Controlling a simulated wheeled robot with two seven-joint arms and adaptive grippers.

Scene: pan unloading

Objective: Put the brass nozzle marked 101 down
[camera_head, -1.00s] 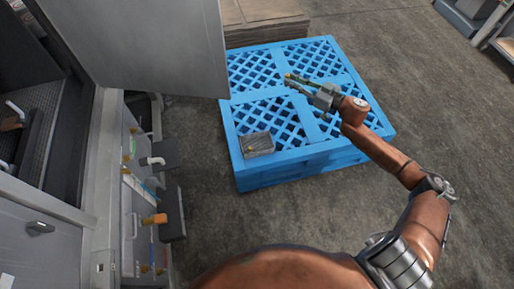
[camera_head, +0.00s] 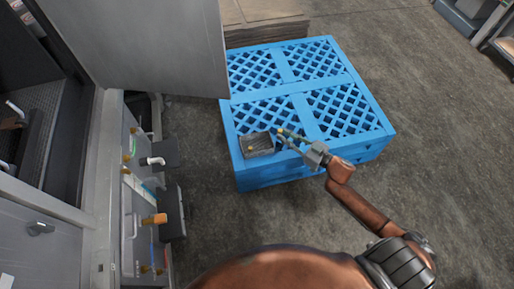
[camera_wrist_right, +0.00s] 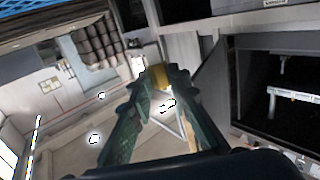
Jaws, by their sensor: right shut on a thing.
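My right gripper (camera_head: 279,135) is over the blue pallet (camera_head: 350,145), just right of a small grey tray (camera_head: 262,153). It is shut on a small brass piece (camera_head: 281,130), the nozzle, at its fingertips. The brass piece also shows between the dark green fingers in the right wrist view (camera_wrist_right: 160,76). Its marking cannot be read. The tray sits at the pallet's near left corner, with a small brass-coloured spot (camera_head: 250,148) inside. I cannot tell the exact height of the held nozzle above the pallet. My left gripper is not in view.
A large grey door panel (camera_head: 155,45) stands left of the pallet. A grey machine with orange-handled and other fittings (camera_head: 154,219) is at the left. Brown stacked sheets (camera_head: 265,30) lie behind the pallet. The pallet's far and right parts are clear.

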